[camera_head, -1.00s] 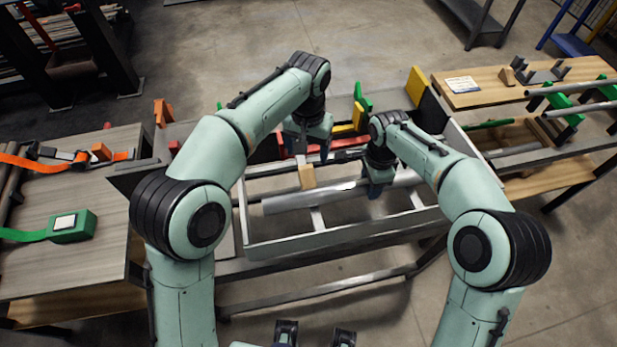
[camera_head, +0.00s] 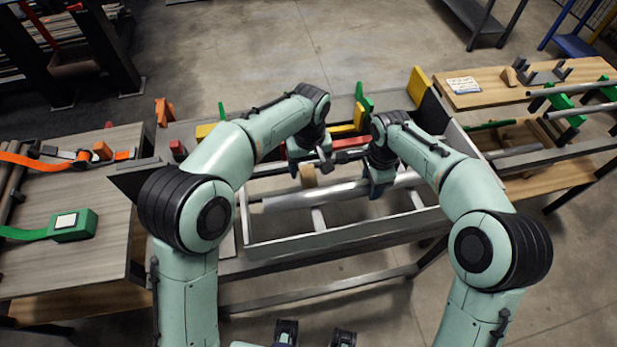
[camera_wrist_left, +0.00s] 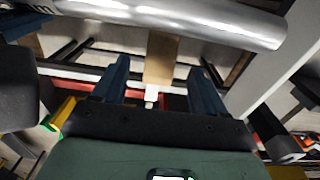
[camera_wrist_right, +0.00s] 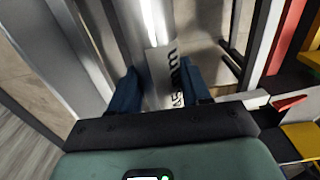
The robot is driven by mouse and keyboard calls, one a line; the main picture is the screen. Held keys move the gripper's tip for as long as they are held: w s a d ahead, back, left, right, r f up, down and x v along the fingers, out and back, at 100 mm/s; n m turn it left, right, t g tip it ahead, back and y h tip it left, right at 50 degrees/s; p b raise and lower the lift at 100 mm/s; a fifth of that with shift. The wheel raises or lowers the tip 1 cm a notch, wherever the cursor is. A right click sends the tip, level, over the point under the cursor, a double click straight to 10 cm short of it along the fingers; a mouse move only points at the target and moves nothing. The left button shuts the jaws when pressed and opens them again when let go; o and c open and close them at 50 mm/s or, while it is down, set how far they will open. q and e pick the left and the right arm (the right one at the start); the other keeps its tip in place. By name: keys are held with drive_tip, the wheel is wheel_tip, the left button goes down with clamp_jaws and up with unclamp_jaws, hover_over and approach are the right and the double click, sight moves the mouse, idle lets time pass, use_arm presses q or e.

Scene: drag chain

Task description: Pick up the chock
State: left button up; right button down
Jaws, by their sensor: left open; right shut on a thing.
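A small tan wooden block, which looks like the chock (camera_head: 308,177), sits against the far side of a silver pipe (camera_head: 345,192) in the grey frame. My left gripper (camera_head: 310,165) is open just behind the chock, partly hidden by its own wrist. In the left wrist view the chock (camera_wrist_left: 161,58) stands between the two blue fingertips, with gaps on both sides, and the pipe (camera_wrist_left: 180,18) lies beyond it.
The grey frame (camera_head: 330,240) has raised rails around the pipe. A red bar (camera_head: 352,142) and yellow and green blocks stand along its back. A wooden bench (camera_head: 480,98) is at right.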

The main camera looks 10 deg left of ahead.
sight(309, 175)
use_arm(q)
wheel_tip(309, 175, down, 5)
drive_tip(key=shift+w+a, duration=0.1)
drive_tip(key=shift+w, duration=0.05)
drive_tip(key=c, duration=1)
drive_tip(key=shift+c, duration=0.2)
drive_tip(key=shift+r, duration=0.15)
wheel_tip(309, 175, up, 10)
drive_tip(key=shift+f, duration=0.1)
use_arm(e)
drive_tip(key=shift+c, duration=2.2)
unclamp_jaws()
wheel_tip(309, 175, up, 12)
